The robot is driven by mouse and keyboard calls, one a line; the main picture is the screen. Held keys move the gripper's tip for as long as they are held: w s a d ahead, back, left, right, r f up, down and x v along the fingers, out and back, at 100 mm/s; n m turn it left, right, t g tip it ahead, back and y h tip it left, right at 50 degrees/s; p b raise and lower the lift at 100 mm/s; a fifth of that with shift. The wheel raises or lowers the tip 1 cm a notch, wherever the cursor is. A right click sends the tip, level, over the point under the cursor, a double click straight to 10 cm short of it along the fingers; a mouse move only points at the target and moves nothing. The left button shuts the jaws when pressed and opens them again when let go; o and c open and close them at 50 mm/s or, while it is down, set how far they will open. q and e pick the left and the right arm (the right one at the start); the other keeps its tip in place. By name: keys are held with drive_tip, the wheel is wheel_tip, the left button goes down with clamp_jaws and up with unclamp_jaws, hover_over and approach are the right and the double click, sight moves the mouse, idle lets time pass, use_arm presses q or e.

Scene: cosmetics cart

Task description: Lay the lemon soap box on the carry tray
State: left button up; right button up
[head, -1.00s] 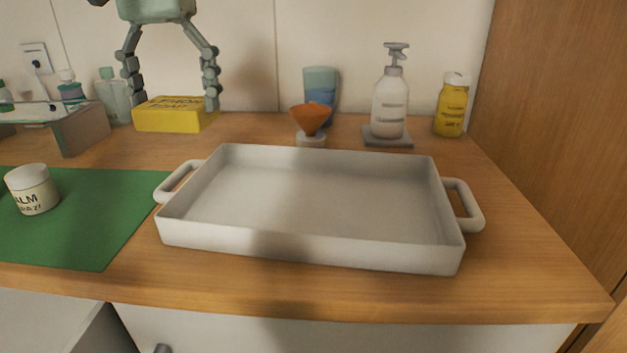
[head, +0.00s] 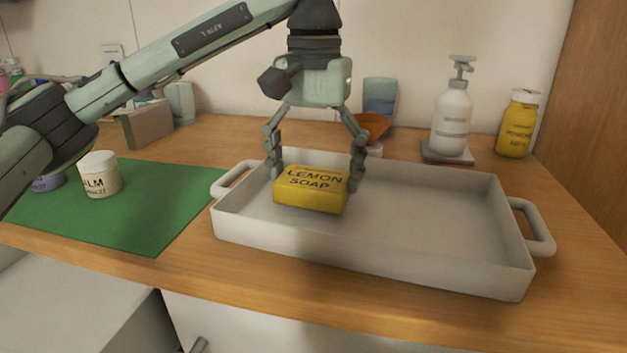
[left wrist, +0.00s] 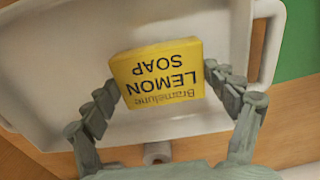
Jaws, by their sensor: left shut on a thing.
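The yellow lemon soap box (head: 310,190) is between the fingers of my left gripper (head: 314,172), label side up. My left gripper is shut on it from both sides. In the left wrist view the box (left wrist: 158,75) shows with its lettering upside down, over the pale tray floor. The white carry tray (head: 370,262) has a handle at each end. The box is over the left part of the tray; whether it touches the floor I cannot tell. My right gripper is not in view.
A green mat (head: 130,222) with a balm jar (head: 100,176) lies left of the tray. Behind the tray stand an orange funnel-shaped thing (head: 372,127), a blue tube (head: 380,95), a pump bottle (head: 452,115) and a yellow bottle (head: 518,125). The tray's right part is empty.

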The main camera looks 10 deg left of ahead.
use_arm(q)
drive_tip(key=shift+f, duration=0.55)
drive_tip(key=shift+f, duration=0.15)
drive_tip(key=o, duration=1.1)
drive_tip(key=shift+c, duration=0.2)
